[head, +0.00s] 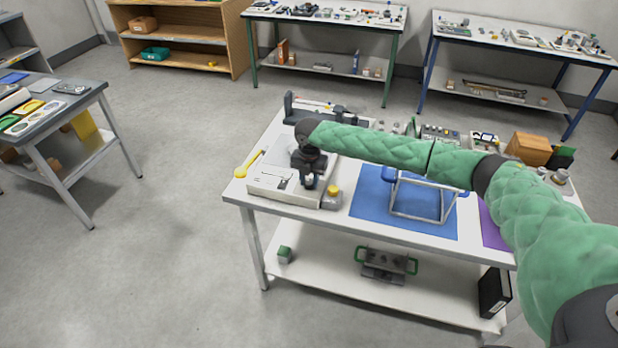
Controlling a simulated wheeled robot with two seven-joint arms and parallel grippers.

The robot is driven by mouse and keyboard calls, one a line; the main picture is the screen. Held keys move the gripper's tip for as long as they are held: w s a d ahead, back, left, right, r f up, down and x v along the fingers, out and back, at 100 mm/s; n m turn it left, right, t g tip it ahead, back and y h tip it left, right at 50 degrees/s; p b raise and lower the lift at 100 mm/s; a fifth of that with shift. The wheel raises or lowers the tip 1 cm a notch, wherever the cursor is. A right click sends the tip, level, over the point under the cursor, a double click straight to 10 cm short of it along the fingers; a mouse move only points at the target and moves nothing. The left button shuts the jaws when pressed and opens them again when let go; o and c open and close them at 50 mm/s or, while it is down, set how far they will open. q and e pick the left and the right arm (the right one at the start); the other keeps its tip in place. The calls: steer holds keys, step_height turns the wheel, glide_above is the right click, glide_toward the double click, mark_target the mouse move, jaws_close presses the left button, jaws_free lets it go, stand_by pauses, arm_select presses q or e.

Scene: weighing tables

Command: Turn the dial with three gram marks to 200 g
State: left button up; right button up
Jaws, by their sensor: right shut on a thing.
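A white panel box (262,184) with dark line markings on its top sits at the front left corner of the middle table. My right arm reaches across the table from the right. My right gripper (309,182) points down over the right part of this panel and is shut on the dial there. The dial is hidden by the fingers, so its gram marks and setting cannot be read. My left gripper is not in view.
A yellow spoon-like tool (249,163) lies left of the panel. A small grey container with a yellow top (333,191) stands close right of my gripper. A blue mat (369,205) with a metal frame (417,218) lies further right. A wooden box (528,149) stands at the back right.

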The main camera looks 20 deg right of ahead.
steer(key=m+p, duration=0.1)
steer(key=m, duration=0.3)
steer(key=shift+r+p, duration=0.1)
steer(key=shift+p, duration=0.2)
steer(key=shift+m, duration=0.8)
steer(key=shift+m+p, duration=0.4)
steer(key=shift+m, duration=0.3)
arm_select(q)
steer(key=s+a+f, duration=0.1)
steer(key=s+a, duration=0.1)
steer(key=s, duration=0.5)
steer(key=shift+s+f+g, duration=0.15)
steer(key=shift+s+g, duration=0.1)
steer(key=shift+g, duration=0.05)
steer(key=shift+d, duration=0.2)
